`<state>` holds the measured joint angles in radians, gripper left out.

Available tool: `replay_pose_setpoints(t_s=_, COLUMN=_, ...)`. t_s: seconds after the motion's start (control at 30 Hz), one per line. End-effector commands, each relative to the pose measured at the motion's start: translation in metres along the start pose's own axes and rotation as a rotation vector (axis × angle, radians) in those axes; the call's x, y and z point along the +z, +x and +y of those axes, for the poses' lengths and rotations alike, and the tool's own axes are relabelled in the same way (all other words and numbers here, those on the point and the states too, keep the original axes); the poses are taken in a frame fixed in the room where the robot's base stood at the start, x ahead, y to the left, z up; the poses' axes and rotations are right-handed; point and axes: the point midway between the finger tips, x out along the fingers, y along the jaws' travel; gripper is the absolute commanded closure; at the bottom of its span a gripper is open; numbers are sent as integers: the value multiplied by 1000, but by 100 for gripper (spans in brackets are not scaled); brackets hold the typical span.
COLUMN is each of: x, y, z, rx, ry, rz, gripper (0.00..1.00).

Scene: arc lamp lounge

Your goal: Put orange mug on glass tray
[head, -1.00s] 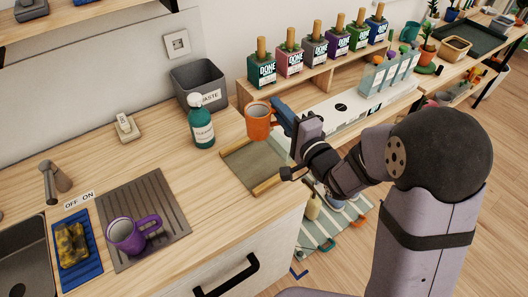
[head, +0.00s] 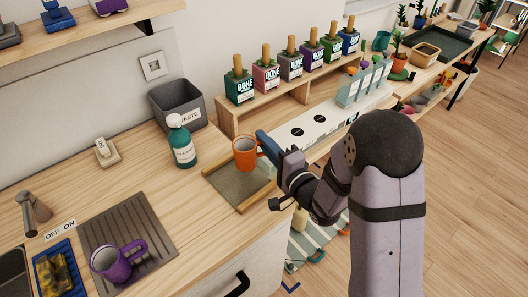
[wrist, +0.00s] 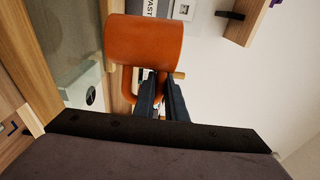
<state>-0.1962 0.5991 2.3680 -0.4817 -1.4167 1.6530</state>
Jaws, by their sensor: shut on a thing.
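The orange mug (head: 244,154) is upright over the back part of the glass tray (head: 232,187), which has a wooden rim and lies on the counter. I cannot tell whether the mug's base touches the tray. My gripper (head: 263,141) comes from the right and is shut on the mug's handle. In the wrist view the mug (wrist: 145,40) fills the top middle, and the fingers of my gripper (wrist: 160,88) close on its handle. The glass of the tray (wrist: 68,35) shows at the left there.
A green-blue cleaner bottle (head: 183,147) and a grey waste bin (head: 178,106) stand behind and left of the tray. A purple mug (head: 110,262) sits on a ribbed drying mat (head: 150,225) at the left. A wooden shelf with several labelled boxes (head: 240,88) stands behind.

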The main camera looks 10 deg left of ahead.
Motion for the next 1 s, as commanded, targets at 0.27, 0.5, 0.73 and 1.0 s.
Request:
replay_pose_setpoints(t_s=0.27, x=0, y=0, z=17, rx=1, ry=2, rz=0, gripper=100)
replay_pose_setpoints(t_s=0.5, x=0, y=0, z=38, rx=-2, ry=1, rz=0, gripper=100)
replay_pose_setpoints(t_s=0.73, x=0, y=0, z=40, rx=-3, ry=-1, rz=0, gripper=100)
replay_pose_setpoints(t_s=1.0, x=0, y=0, z=45, rx=-3, ry=0, rz=0, gripper=100)
